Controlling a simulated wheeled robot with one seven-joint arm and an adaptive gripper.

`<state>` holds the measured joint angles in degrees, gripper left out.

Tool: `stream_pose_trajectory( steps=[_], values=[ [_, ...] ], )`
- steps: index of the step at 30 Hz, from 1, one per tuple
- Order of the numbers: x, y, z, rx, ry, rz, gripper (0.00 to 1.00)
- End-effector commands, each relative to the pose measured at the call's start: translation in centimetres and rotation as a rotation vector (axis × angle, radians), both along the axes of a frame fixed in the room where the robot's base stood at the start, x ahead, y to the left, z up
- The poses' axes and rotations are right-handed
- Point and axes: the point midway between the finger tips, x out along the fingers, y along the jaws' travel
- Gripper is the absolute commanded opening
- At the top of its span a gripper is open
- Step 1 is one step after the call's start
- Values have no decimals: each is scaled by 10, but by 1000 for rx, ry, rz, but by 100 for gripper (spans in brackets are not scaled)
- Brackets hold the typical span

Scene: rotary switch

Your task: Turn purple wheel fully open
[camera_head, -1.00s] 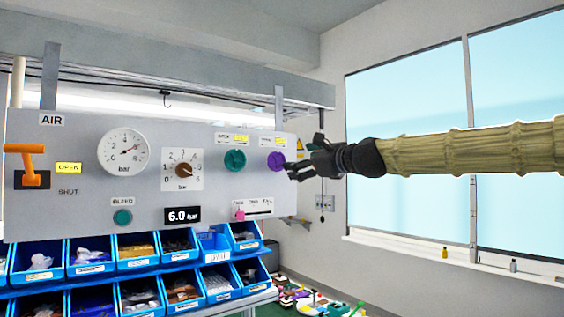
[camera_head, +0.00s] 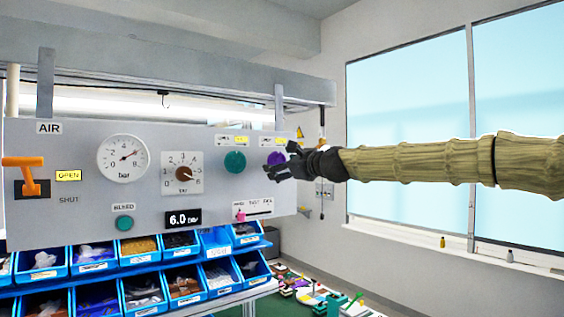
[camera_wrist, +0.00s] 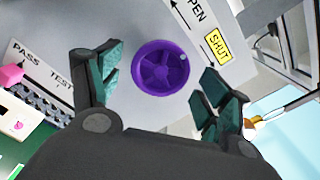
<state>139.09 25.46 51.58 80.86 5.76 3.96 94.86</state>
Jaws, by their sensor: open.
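The purple wheel (camera_head: 275,158) is on the right end of the grey panel, partly hidden behind my gripper in the head view. In the wrist view the round spoked purple wheel (camera_wrist: 160,68) sits ahead of and between my fingers, with a small pale dot on its upper right rim. My gripper (camera_head: 283,163) is open, with its teal-padded fingers (camera_wrist: 160,84) on either side of the wheel. I cannot tell whether they touch it. A label by the wheel reads OPEN, with a yellow SHUT tag (camera_wrist: 217,46) beside it.
A green knob (camera_head: 235,161) is left of the wheel. A pink slider (camera_head: 241,215) on a PASS/TEST scale is below. The panel (camera_head: 80,212) also holds gauges, a 6.0 bar display (camera_head: 183,218) and an orange lever (camera_head: 22,163). Blue bins (camera_head: 93,267) stand underneath.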

Motion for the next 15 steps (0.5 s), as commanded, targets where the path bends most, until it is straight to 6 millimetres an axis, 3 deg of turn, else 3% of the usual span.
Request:
stream_pose_trajectory(
  steps=[6, 14, 15],
  values=[
    [0, 0, 0, 0, 0, 0, 78],
    [0, 0, 0, 0, 0, 0, 32],
    [0, 0, 0, 0, 0, 0, 32]
  ],
)
